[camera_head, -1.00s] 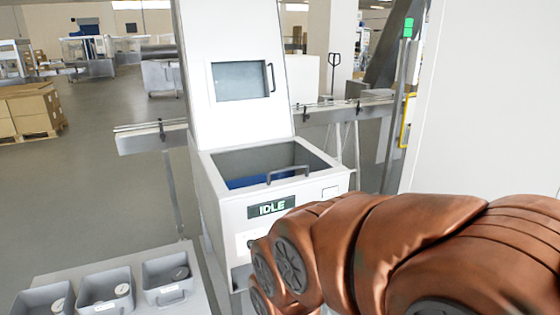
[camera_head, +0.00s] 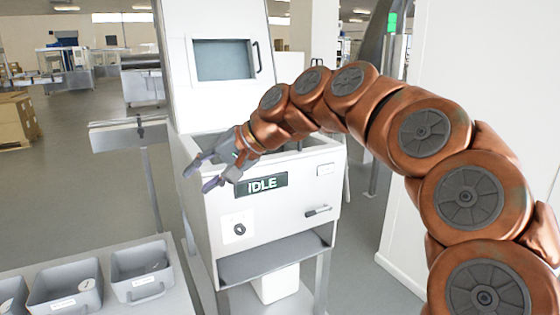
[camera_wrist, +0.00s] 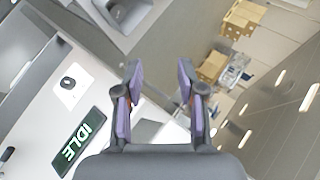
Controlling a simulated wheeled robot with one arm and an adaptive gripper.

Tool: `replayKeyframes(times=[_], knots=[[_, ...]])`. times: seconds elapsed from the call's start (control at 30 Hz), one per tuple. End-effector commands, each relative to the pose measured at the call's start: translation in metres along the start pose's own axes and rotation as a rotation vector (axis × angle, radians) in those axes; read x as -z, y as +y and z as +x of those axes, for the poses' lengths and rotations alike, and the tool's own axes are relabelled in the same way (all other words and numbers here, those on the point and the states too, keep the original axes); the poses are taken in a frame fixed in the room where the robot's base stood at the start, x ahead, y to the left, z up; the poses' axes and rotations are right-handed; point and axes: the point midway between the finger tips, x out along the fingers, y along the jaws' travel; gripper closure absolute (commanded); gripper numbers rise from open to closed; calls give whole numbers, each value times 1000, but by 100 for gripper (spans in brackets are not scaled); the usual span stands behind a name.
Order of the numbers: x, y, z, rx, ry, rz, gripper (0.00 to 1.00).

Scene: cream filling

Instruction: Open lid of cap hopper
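The cap hopper (camera_head: 275,220) is a white cabinet with a green "IDLE" display (camera_head: 262,184). The display also shows in the wrist view (camera_wrist: 80,143). A tall white lid panel (camera_head: 185,100) with a window and a dark side handle (camera_head: 257,57) stands raised behind the hopper's opening. My arm covers much of the opening and its front rim. My gripper (camera_head: 201,177) is open and empty, in front of the hopper's upper left front, left of the display. In the wrist view, the fingers (camera_wrist: 161,80) are apart with nothing between them.
Grey bins (camera_head: 143,272) holding round pieces stand on a table at the lower left. A key switch (camera_head: 239,229) and a small lever (camera_head: 318,211) are on the hopper's front. A conveyor piece (camera_head: 125,133) is at left. A white wall (camera_head: 480,80) is at right.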

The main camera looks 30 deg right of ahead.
Motion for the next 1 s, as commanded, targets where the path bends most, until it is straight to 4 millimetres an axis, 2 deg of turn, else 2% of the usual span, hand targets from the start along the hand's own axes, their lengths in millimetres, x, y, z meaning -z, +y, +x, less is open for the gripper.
replayKeyframes(times=[0.03,0.17,0.2,0.3,0.4,0.53,0.7,0.83,1.0], knots=[[26,14,0,51,45,52,61],[91,37,-25,177,163,183,61],[110,49,-33,213,198,225,61],[154,81,-58,294,289,323,61],[188,115,-82,357,369,406,61],[215,148,-108,414,446,479,61],[229,166,-122,442,488,520,61],[235,166,-116,444,491,524,61],[247,160,-97,442,489,524,61]])
